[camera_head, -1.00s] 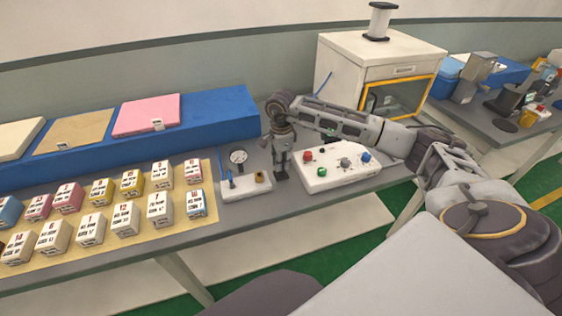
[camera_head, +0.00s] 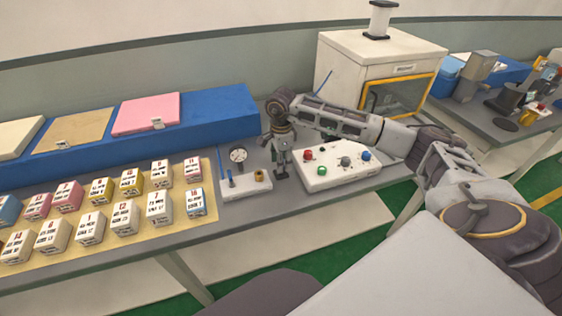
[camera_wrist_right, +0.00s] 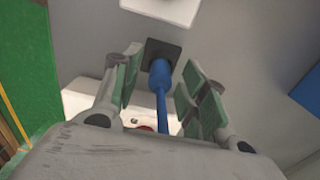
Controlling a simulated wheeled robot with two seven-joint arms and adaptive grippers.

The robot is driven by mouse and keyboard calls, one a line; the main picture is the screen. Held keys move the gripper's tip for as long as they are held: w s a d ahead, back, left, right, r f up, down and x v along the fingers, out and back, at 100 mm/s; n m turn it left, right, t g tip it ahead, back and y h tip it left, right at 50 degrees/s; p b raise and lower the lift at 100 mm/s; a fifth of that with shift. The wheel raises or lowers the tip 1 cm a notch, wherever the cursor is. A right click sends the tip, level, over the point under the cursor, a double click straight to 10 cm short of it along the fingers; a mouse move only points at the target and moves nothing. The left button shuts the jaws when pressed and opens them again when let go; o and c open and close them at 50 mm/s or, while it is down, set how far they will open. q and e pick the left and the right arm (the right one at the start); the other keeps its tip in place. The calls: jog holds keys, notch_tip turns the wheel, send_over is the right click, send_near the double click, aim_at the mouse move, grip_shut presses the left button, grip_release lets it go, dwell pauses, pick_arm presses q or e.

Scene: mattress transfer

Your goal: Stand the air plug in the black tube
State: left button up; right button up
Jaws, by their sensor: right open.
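The air plug (camera_wrist_right: 161,90) is blue with a thin stem, and it shows in the right wrist view between my right fingers. Its thick end meets the black tube (camera_wrist_right: 153,47), a dark square-based piece on the grey table, and it appears to stand in it. How deep it sits is hidden. My right gripper (camera_wrist_right: 160,90) is open around the plug, with gaps on both sides. In the head view my right gripper (camera_head: 281,162) points down over the black tube's dark base (camera_head: 280,177); the plug is hidden there. My left gripper is not in view.
A white block with gauge and gold fitting (camera_head: 245,187) stands left of the gripper. A white panel with coloured buttons (camera_head: 338,175) lies close on the right. Several labelled boxes (camera_head: 125,217) fill the left, before a blue bench (camera_head: 225,112). A white cabinet (camera_head: 345,65) stands behind.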

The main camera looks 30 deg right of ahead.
notch_tip(320, 180, up, 12)
dwell(0.6)
jog(key=shift+s+f, duration=0.1)
jog(key=shift+f, duration=0.1)
dwell(0.9)
